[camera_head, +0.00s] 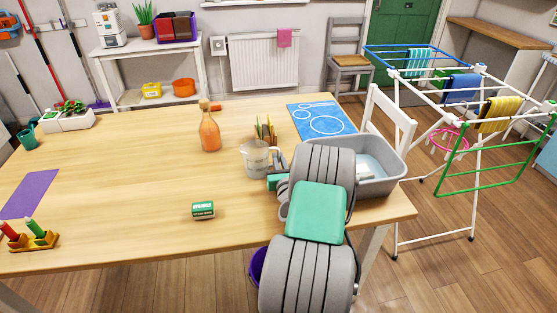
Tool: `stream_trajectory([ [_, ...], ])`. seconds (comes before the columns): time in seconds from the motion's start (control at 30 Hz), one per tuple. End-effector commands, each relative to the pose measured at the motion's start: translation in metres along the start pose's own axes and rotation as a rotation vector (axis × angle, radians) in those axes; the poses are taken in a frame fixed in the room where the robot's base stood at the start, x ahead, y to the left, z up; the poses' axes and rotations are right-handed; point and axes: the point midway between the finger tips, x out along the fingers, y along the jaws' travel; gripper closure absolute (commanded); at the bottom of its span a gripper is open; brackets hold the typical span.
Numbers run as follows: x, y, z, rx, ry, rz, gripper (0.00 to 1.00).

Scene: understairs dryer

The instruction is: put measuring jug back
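The clear measuring jug (256,159) is near the middle right of the wooden table (120,185). My gripper (279,164) is at the jug's right side, and the two overlap in the picture. My arm's grey and green links come in from the lower right and hide most of the gripper. I cannot tell whether the fingers are closed on the jug, or whether the jug rests on the table or is slightly raised. A blue mat (333,112) with white circle outlines lies at the table's back right, behind the jug.
A grey basin (397,178) stands right of my arm, partly hidden. An orange bottle (209,132) and a holder with upright sticks (265,130) stand close to the jug. The left-middle tabletop is clear. A drying rack (470,205) stands right.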

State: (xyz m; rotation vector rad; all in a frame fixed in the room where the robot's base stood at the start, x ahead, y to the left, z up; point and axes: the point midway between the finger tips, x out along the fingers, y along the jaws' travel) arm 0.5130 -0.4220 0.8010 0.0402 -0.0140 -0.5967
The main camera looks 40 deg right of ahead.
Motion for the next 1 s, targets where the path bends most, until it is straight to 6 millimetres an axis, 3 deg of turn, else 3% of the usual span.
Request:
stream_trajectory([
  [0.23, 0.000, 0.000, 0.001, 0.000, 0.000, 0.000, 0.69],
  [0.53, 0.000, 0.000, 0.007, 0.000, -0.001, 0.000, 0.69],
  [0.67, -0.022, -0.001, 0.001, 0.002, 0.002, -0.003, 0.69],
  [1.0, -0.104, -0.002, 0.002, 0.001, 0.001, -0.004, 0.69],
])
